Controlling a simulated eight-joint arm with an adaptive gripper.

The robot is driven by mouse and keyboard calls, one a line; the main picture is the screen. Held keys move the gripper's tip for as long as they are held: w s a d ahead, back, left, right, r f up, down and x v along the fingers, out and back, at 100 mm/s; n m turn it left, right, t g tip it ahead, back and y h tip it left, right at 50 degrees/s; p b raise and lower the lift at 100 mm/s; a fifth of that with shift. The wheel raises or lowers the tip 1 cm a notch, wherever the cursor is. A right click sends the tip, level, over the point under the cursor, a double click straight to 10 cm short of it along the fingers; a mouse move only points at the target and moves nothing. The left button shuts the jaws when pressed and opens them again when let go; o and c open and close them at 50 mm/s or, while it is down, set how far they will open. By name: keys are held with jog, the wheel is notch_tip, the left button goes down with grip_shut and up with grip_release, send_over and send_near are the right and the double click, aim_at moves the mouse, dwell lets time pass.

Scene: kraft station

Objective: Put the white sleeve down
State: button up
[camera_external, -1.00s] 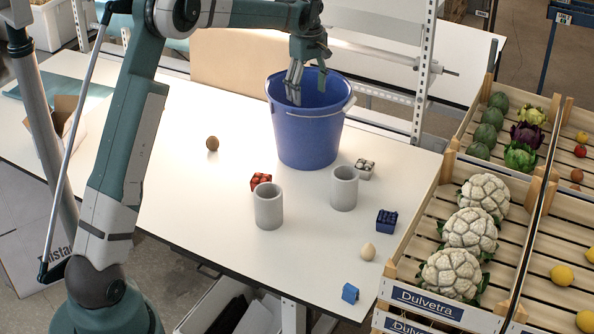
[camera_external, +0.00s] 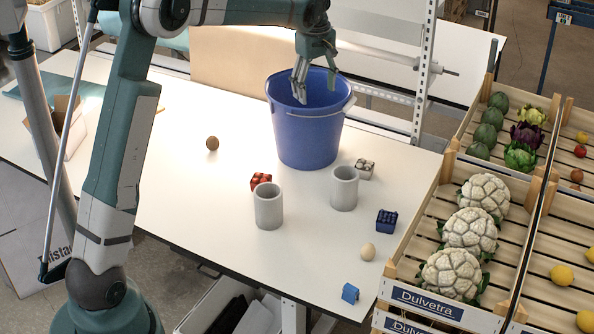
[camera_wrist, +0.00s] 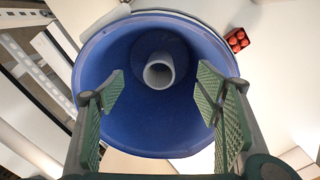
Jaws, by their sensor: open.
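My gripper (camera_external: 299,88) is open and empty at the mouth of a blue bucket (camera_external: 308,142). In the wrist view my open fingers (camera_wrist: 158,95) stand apart over the bucket's opening. A whitish sleeve (camera_wrist: 159,71) stands on the bucket's floor, its round open end facing up, between and beyond my fingertips and apart from them. The outside view does not show this sleeve, as the bucket wall hides it. Two similar grey-white sleeves stand upright on the table, one at the left (camera_external: 268,206) and one at the right (camera_external: 344,188).
Near the sleeves are a red block (camera_external: 260,180), a grey block (camera_external: 365,169), dark blue block (camera_external: 386,220), blue piece (camera_external: 350,293), pale egg (camera_external: 367,252) and brown egg (camera_external: 212,143). A crate of cauliflowers (camera_external: 398,270) borders the right.

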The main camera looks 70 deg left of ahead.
jog(key=s+d+r+m+t+b, duration=0.1)
jog(key=s+d+r+m+b, duration=0.15)
jog(key=d, duration=0.95)
jog(key=s+d+r+m+t+y+b, duration=0.1)
jog(key=s+d+r+m, duration=0.2)
jog(key=d, duration=1)
jog(key=s+d+r+m+t+b, duration=0.15)
jog(key=d+m, duration=0.35)
jog(key=d, duration=0.7)
jog(key=s+d+f+m+t+b, duration=0.1)
jog(key=s+d+f+m+b, duration=0.1)
jog(key=s+d+f, duration=0.3)
jog(key=s+d+f+m+t+b, duration=0.1)
jog(key=s+d+f+m, duration=0.3)
jog(key=s+d, duration=0.5)
jog(key=s+d+f+m+t+h+b, duration=0.1)
jog(key=s+d+f+m+b, duration=0.3)
jog(key=s+d, duration=0.4)
jog(key=shift+d+f+m, duration=0.35)
jog(key=shift+d+f, duration=0.45)
jog(key=shift+d, duration=0.15)
